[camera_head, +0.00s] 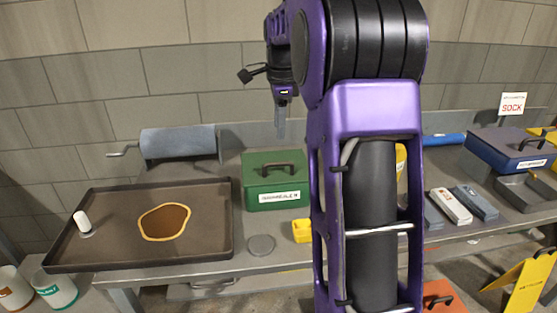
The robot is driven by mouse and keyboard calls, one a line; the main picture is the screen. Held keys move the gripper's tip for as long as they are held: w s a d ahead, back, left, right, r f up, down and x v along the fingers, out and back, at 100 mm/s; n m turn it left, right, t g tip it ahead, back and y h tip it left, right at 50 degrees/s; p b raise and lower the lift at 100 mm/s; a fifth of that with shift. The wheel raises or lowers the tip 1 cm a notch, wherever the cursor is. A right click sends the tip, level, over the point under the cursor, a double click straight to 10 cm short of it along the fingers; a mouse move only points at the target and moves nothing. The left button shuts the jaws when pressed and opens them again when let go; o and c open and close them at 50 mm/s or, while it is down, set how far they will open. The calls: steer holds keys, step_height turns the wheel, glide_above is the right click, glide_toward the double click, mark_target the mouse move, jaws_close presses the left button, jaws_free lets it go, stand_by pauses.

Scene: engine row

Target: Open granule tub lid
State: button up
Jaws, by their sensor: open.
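The granule tub (252,198) is a green box with a white label on its front, on the bench left of my arm. Its green lid (262,158) is shut and has a dark handle (277,169) on top. My gripper (280,135) points down in the air above the tub and is apart from the handle. Its fingers are seen edge-on; it is open, with nothing visible between them.
A dark tray (110,245) with a brown, yellow-edged patch (165,222) and a white cylinder (82,222) fills the left bench. A grey roll (178,142) lies behind it. A round grey disc (261,245) and yellow block (302,231) sit before the tub. A blue box (505,150) stands right.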

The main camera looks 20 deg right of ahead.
mark_target(278, 163)
steer(key=f, duration=0.3)
steer(key=w+f+b, duration=0.1)
steer(key=f, duration=0.3)
steer(key=w+f, duration=0.1)
steer(key=f, duration=0.3)
steer(key=shift+w+d+f+b, duration=0.1)
steer(key=shift+d+f+b, duration=0.15)
steer(key=shift+d+b, duration=0.1)
steer(key=shift+c, duration=0.4)
jaws_close()
stand_by(0.4)
